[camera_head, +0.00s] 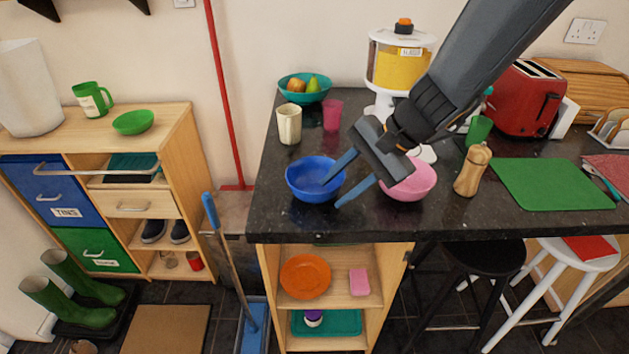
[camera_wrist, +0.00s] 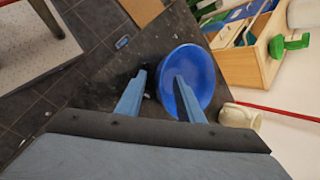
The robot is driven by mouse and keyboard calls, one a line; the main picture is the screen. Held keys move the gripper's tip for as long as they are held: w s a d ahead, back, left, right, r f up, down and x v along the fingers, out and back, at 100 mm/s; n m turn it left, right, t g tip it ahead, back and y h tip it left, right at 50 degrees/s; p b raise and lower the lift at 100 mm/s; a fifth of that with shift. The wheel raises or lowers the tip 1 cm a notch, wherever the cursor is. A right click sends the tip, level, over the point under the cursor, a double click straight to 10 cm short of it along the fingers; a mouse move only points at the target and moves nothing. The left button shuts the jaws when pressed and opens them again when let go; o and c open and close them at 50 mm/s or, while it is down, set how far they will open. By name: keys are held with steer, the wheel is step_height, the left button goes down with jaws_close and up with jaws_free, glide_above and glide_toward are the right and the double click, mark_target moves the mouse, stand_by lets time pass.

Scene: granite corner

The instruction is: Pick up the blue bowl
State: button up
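The blue bowl (camera_head: 308,182) stands upright near the front left of the dark granite counter. It also shows in the wrist view (camera_wrist: 200,68). My gripper (camera_head: 334,186) comes in from the upper right and is open, with its two blue fingers apart. In the wrist view my gripper (camera_wrist: 160,88) has one finger reaching over the inside of the bowl and the other outside its rim, so the rim lies between them. Nothing is held. I cannot tell whether a finger touches the bowl.
A pink bowl (camera_head: 410,181) sits just right of my gripper. A cream mug (camera_head: 289,124), a pink cup (camera_head: 332,114) and a teal fruit bowl (camera_head: 305,93) stand behind. The counter's front edge is close.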

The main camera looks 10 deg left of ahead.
steer(key=shift+a+f, duration=0.25)
steer(key=shift+f, duration=0.1)
jaws_close()
steer(key=shift+r, duration=0.1)
